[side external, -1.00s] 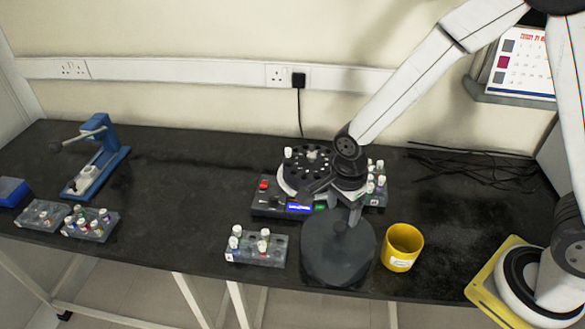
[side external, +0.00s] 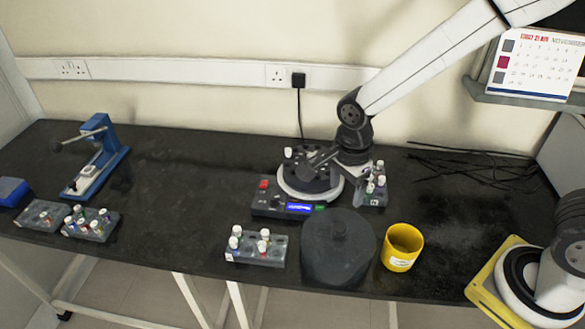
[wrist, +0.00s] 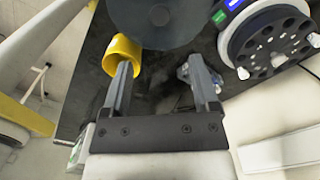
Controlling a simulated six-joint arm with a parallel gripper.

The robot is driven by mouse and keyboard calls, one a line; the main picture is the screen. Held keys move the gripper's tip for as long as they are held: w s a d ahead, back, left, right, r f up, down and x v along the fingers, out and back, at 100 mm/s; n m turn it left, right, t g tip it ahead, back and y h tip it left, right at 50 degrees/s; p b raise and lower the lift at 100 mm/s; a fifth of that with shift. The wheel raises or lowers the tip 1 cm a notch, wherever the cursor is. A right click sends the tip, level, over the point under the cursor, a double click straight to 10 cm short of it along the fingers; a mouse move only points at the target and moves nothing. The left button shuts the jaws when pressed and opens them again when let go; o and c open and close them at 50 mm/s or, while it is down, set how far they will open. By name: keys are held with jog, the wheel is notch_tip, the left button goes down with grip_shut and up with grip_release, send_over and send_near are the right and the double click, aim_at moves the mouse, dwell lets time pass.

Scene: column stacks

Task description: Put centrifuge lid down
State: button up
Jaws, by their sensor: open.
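The centrifuge lid (side external: 338,252) is a dark round disc with a small knob on top. It sits flat on the black bench in front of the centrifuge, and also shows at the top of the wrist view (wrist: 158,22). The centrifuge (side external: 288,208) is uncovered, with its dark rotor showing inside a white ring; the rotor shows in the wrist view (wrist: 278,48). My gripper (wrist: 166,68) is open and empty in the wrist view, apart from the lid. In the side view it is above the centrifuge's rotor, partly hiding it.
A yellow cup (side external: 402,247) stands just right of the lid. A tube rack (side external: 256,248) stands to its left, and another rack (side external: 374,190) is at the centrifuge's right. A blue press (side external: 98,160) stands far left. The bench's middle left is clear.

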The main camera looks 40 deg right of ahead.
jog(key=shift+d, duration=0.1)
jog(key=s+d+n+t, duration=0.2)
jog(key=s+d+n, duration=0.4)
jog(key=n, duration=1.2)
jog(key=d, duration=0.3)
jog(key=shift+r+t, duration=0.2)
jog(key=shift+t, duration=0.1)
